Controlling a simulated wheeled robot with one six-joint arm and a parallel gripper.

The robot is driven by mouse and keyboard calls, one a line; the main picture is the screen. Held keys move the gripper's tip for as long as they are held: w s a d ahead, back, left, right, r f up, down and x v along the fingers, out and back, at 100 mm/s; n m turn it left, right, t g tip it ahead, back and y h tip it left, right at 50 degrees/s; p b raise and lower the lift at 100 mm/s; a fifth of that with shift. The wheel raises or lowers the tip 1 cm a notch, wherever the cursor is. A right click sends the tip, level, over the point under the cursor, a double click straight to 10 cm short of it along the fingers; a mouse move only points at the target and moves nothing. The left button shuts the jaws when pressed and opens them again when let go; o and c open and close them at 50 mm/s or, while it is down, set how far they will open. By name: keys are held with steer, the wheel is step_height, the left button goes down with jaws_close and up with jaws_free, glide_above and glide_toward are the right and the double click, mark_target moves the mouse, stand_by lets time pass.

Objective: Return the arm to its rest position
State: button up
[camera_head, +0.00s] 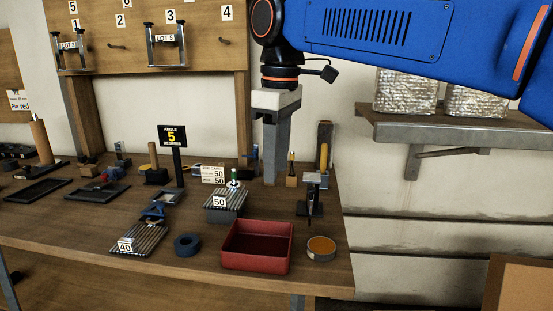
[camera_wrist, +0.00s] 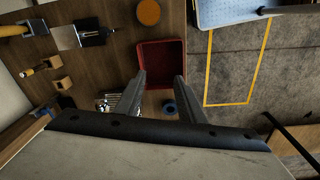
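My arm reaches in from the upper right in the head view, with my gripper (camera_head: 271,180) pointing down over the back of the wooden workbench (camera_head: 330,278). In the head view the fingers overlap each other. In the wrist view my gripper (camera_wrist: 160,77) has two fingers clearly apart, with nothing held between them. The red tray (camera_wrist: 161,50) shows beyond the fingertips there. In the head view the red tray (camera_head: 256,268) stands at the bench's front edge, nearer the camera than my gripper.
A blue ring (camera_head: 187,245) and an orange-topped tin (camera_head: 321,249) flank the tray. A wall shelf (camera_head: 450,133) lies right, below my arm.

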steer(key=s+d+f+m+t, duration=0.1)
steer(key=s+d+f+m, duration=0.3)
steer(key=d+f, duration=0.5)
steer(key=s+d+f+m+t, duration=0.1)
steer(key=s+d+f+m, duration=0.4)
steer(key=d+f, duration=0.4)
steer(key=s+d+f+m+t, duration=0.2)
steer(key=s+d+f+m, duration=0.2)
steer(key=d+f, duration=0.6)
steer(key=shift+s+d+m, duration=0.3)
steer(key=shift+s+d, duration=0.2)
steer(key=shift+s, duration=0.45)
steer(key=shift+o, duration=0.3)
